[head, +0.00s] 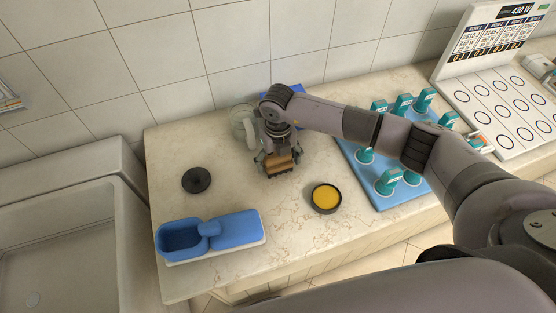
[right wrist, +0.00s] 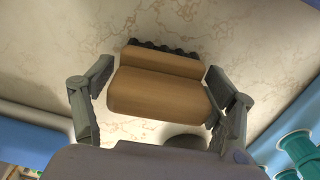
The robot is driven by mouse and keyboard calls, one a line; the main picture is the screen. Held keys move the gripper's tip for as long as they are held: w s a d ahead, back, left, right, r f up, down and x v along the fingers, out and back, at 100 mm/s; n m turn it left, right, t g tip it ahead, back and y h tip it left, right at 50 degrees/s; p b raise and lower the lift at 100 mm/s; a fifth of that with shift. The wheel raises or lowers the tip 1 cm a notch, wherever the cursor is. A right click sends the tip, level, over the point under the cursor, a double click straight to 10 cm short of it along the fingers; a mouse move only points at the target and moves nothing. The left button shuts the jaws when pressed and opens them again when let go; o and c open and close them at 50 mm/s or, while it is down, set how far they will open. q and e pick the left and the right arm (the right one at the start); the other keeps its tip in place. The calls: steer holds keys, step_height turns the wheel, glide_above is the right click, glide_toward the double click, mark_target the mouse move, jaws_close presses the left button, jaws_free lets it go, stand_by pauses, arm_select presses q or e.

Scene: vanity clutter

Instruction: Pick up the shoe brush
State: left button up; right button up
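The shoe brush (head: 279,168) has a tan wooden body and lies on the marble counter, partly hidden under my right gripper. In the right wrist view the brush (right wrist: 160,92) is between the two fingers, with a dark scalloped edge along its top side. My right gripper (head: 278,161) is above and around the brush. Its fingers (right wrist: 160,100) are spread, one at each end of the brush; a narrow gap shows on the left, and contact on the right is unclear. My left gripper is not in view.
A round tin with yellow contents (head: 326,198) stands right of the brush. A black disc (head: 196,180) and a blue container (head: 235,230) are left. A grey-green object (head: 243,122) stands close behind the gripper. A blue board (head: 378,190) with teal items is right.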

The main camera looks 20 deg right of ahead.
steer(key=c, duration=0.9)
steer(key=shift+r, duration=0.2)
steer(key=shift+c, duration=0.2)
step_height(320, 180, up, 20)
steer(key=b, duration=0.4)
steer(key=shift+f+b, duration=0.15)
steer(key=shift+b, duration=0.25)
